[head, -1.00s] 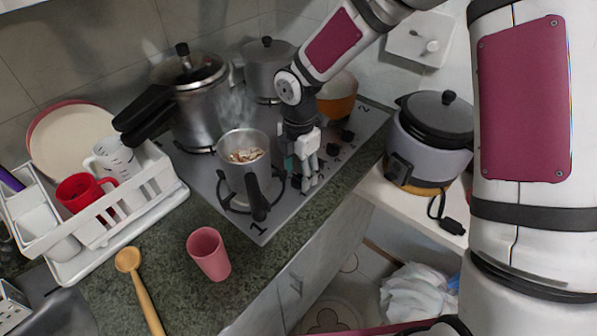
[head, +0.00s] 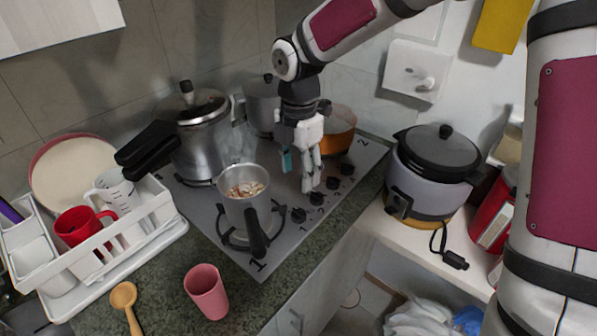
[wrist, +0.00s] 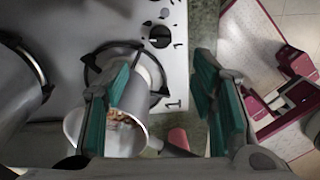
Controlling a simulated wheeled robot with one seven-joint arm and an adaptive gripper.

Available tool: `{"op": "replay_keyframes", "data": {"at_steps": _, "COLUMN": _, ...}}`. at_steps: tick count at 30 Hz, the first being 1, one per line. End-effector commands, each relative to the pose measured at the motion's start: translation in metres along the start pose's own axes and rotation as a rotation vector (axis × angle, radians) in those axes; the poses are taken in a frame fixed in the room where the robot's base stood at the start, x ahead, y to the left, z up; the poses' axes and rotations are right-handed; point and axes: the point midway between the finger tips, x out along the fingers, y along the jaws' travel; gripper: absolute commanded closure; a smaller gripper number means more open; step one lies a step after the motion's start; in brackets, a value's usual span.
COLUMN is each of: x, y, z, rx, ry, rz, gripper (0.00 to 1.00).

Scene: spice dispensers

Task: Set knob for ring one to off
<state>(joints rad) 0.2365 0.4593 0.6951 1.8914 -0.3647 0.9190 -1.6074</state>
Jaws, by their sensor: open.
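The stove (head: 285,240) is a grey plate with a "1" printed at its front corner, by the ring under the small pot (head: 245,205). A row of black knobs runs along its right edge. The nearest knob (head: 298,215) is the one for ring one; in the wrist view this knob (wrist: 159,37) is round and black with a light mark, beside a "1". Its setting is too small to tell surely. My gripper (head: 300,172) is open and empty, pointing down above the stove and apart from the knob. In the wrist view its teal-padded fingers (wrist: 163,100) are wide apart.
A pink cup (head: 207,292) stands on the counter in front. A rice cooker (head: 433,165) is to the right.

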Motion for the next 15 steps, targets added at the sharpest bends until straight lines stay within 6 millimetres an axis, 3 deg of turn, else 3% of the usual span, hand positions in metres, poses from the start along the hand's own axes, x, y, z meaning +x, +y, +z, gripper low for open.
{"op": "replay_keyframes", "data": {"at_steps": 5, "x": -0.001, "y": 0.0, "z": -0.001, "rx": 0.045, "ry": 0.001, "rz": 0.0, "gripper": 0.48}}
{"op": "replay_keyframes", "data": {"at_steps": 8, "x": -0.003, "y": -0.002, "z": -0.002, "rx": 0.178, "ry": 0.002, "rz": -0.002, "gripper": 0.48}}
{"op": "replay_keyframes", "data": {"at_steps": 15, "x": -0.011, "y": -0.005, "z": -0.005, "rx": 0.765, "ry": 0.005, "rz": -0.006, "gripper": 0.48}}
